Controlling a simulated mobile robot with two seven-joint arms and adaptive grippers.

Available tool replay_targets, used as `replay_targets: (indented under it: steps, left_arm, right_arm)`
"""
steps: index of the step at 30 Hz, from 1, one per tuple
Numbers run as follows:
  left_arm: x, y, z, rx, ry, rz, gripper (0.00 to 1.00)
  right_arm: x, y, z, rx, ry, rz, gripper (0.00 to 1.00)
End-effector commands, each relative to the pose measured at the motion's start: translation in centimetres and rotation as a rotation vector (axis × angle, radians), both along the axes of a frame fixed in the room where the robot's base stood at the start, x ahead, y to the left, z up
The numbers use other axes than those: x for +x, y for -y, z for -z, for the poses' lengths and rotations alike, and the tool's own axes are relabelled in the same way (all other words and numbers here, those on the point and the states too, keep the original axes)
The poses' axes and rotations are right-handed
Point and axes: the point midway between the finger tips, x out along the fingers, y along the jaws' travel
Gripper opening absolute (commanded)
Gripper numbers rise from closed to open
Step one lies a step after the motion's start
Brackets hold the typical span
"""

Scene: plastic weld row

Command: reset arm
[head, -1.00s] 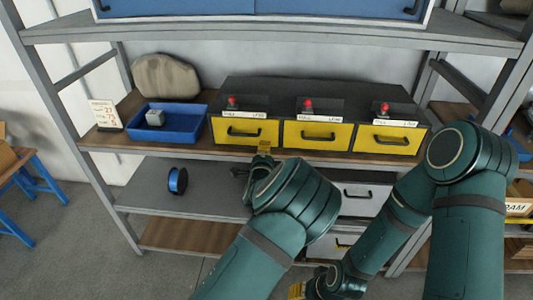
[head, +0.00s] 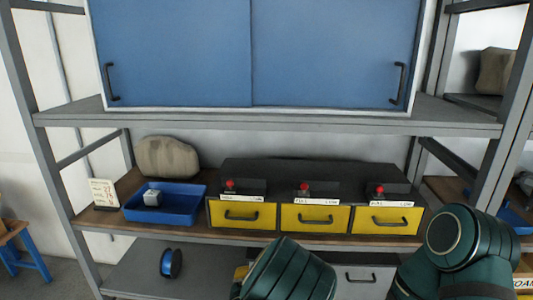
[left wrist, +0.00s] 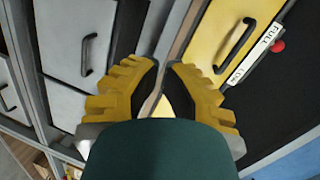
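My left arm's green wrist (head: 290,270) is in front of the shelf below the yellow drawers in the head view. It hides nearly all of the left gripper; only a bit of yellow shows at its left. In the left wrist view the left gripper's (left wrist: 163,66) yellow fingers lean in with tips nearly together, and nothing is held between them. The tips point at the shelf edge between a yellow drawer (left wrist: 212,30) and a pale grey drawer (left wrist: 70,25). Part of my right arm (head: 455,250) is at the lower right; the right gripper is out of view.
Three shut yellow drawers (head: 240,227) with red knobs stand on the middle shelf. Left of them are a blue tray (head: 185,213) holding a grey block, a card (head: 103,193) and a stone-like lump (head: 167,157). A blue spool (head: 171,264) is below. A blue cabinet (head: 180,50) is above.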

Motion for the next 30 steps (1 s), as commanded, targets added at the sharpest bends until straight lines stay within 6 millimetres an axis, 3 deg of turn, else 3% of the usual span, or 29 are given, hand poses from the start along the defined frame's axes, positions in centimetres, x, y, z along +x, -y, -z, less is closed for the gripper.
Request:
replay_targets:
  steps: [1,3,6,9,12,18,21,30]
  left_arm:
    - [-1.3,-2.1,2.7,-0.090,-0.102,-0.066,0.00]
    - [-3.6,-4.1,6.3,-0.235,-0.247,-0.159,0.00]
    - [-7.5,-5.9,10.3,-0.444,-0.436,-0.296,0.00]
    - [-11.6,-6.4,13.0,-0.645,-0.607,-0.434,0.00]
    - [-15.7,-6.3,14.5,-0.836,-0.763,-0.574,0.00]
    - [-22.3,-4.9,14.5,-1.157,-1.015,-0.826,0.00]
    - [-24.4,-4.2,13.7,-1.257,-1.099,-0.912,0.00]
    - [-26.5,-3.6,12.7,-1.347,-1.183,-1.004,0.00]
  right_arm:
    - [0.0,0.0,0.0,0.000,0.000,0.000,0.47]
    - [0.0,0.0,0.0,0.000,0.000,0.000,0.47]
    - [0.0,0.0,0.0,0.000,0.000,0.000,0.47]
    - [0.0,0.0,0.0,0.000,0.000,0.000,0.47]
    - [0.0,0.0,0.0,0.000,0.000,0.000,0.47]
    - [0.0,0.0,0.0,0.000,0.000,0.000,0.47]
    - [0.0,0.0,0.0,0.000,0.000,0.000,0.47]
    - [0.0,0.0,0.0,0.000,0.000,0.000,0.47]
